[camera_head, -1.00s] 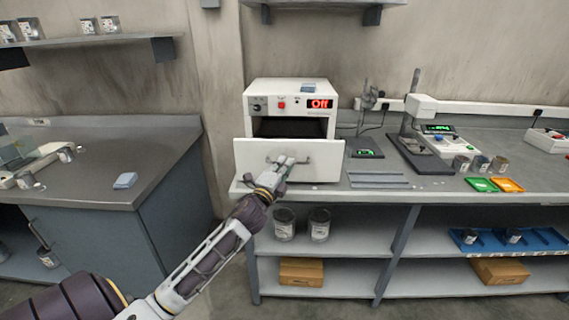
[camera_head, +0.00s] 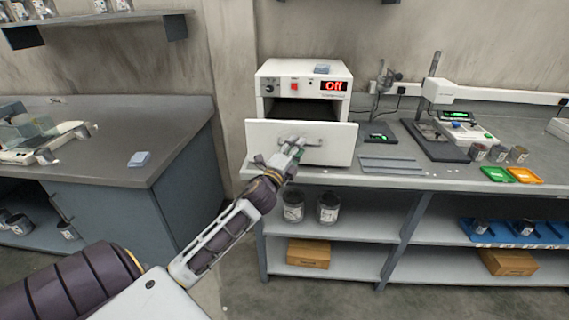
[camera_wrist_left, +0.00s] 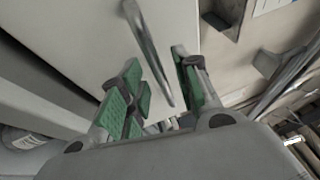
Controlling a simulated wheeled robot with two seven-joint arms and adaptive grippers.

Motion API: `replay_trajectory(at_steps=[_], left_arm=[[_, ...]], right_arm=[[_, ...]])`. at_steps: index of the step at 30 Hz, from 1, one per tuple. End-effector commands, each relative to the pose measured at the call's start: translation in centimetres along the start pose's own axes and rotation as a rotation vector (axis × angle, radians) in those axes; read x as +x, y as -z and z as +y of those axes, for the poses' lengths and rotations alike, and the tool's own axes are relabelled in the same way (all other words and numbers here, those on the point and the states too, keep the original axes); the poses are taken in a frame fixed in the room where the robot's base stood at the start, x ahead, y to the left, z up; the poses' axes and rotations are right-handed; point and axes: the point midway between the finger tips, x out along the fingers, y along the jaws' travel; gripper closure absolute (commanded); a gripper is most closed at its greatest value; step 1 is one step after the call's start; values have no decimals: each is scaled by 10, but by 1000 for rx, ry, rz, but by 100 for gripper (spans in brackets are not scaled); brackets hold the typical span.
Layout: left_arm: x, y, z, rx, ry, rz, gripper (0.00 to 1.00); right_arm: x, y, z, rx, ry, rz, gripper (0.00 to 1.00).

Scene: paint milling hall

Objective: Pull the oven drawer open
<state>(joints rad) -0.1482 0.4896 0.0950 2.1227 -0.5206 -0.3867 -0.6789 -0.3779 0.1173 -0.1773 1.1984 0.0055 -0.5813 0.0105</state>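The white oven (camera_head: 304,82) stands on the bench, with a red "Off" display. Its drawer front (camera_head: 262,142) stands out ahead of the oven body, with a dark opening above it. My left gripper (camera_head: 297,148) is at the bar handle (camera_head: 315,142) on the drawer front. In the left wrist view, the green-padded fingers of this gripper (camera_wrist_left: 158,88) are apart. The lower end of the metal handle (camera_wrist_left: 148,45) reaches between them; I see no clear contact on both sides. The drawer's inside is mostly hidden. My right gripper is not in view.
A blue block (camera_head: 322,69) lies on top of the oven. A scale (camera_head: 380,138) and a metal rack (camera_head: 390,164) are right of the drawer. Two cans (camera_head: 293,207) (camera_head: 327,208) stand on the shelf below. Another bench (camera_head: 110,140) is at left, with floor between.

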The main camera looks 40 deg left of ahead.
Motion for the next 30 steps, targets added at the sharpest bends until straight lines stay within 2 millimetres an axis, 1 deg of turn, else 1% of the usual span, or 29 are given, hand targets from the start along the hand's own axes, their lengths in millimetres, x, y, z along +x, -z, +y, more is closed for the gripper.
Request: replay_trajectory(at_steps=[8,30], left_arm=[[-16,0,1,0,-2,0,68],[-74,0,1,-1,-2,0,68]], right_arm=[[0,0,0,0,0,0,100],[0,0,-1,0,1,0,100]])
